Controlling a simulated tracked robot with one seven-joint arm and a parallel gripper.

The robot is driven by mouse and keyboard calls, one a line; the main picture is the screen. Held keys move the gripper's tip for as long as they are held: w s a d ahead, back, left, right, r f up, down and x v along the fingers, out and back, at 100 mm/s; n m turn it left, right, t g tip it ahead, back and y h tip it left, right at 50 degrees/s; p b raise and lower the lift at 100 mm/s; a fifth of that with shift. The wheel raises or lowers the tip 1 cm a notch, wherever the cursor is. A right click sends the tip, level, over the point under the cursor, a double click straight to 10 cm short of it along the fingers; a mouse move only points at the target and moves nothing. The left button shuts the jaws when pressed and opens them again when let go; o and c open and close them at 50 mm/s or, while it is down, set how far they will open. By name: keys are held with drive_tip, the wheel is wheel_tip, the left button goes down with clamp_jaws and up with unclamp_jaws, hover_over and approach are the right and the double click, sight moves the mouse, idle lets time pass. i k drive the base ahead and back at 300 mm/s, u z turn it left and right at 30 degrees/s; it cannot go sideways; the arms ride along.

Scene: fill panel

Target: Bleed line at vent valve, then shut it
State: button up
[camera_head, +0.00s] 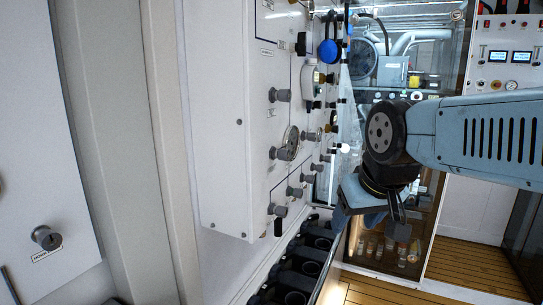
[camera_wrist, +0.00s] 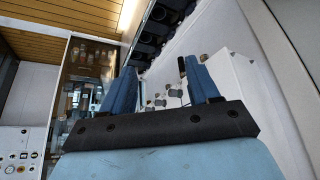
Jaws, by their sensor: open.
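The white fill panel (camera_head: 225,140) stands upright left of centre in the head view and carries several grey knobs, a round gauge (camera_head: 291,138) and small labels. I cannot read the labels, so I cannot tell which knob is the vent valve. A grey knob (camera_head: 278,210) sits low on the panel. My gripper (camera_head: 372,207) is to the right of the panel, apart from it, pointing downward in the picture. In the wrist view my gripper (camera_wrist: 160,72) shows two blue fingers spread wide with nothing between them. Panel knobs (camera_wrist: 176,93) show beyond the fingers.
A blue round knob (camera_head: 327,52) and a yellow-marked fitting (camera_head: 319,77) stick out at the panel's upper right. A row of black holders (camera_head: 300,268) runs below the panel. A glass-fronted cabinet (camera_head: 385,250) stands behind my arm. Wooden floor (camera_head: 470,270) shows at lower right.

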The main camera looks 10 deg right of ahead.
sight(284, 155)
drive_tip(key=u, duration=0.8)
drive_tip(key=k, duration=1.35)
drive_tip(key=z, duration=0.8)
drive_tip(key=i, duration=1.05)
drive_tip(key=u, duration=0.05)
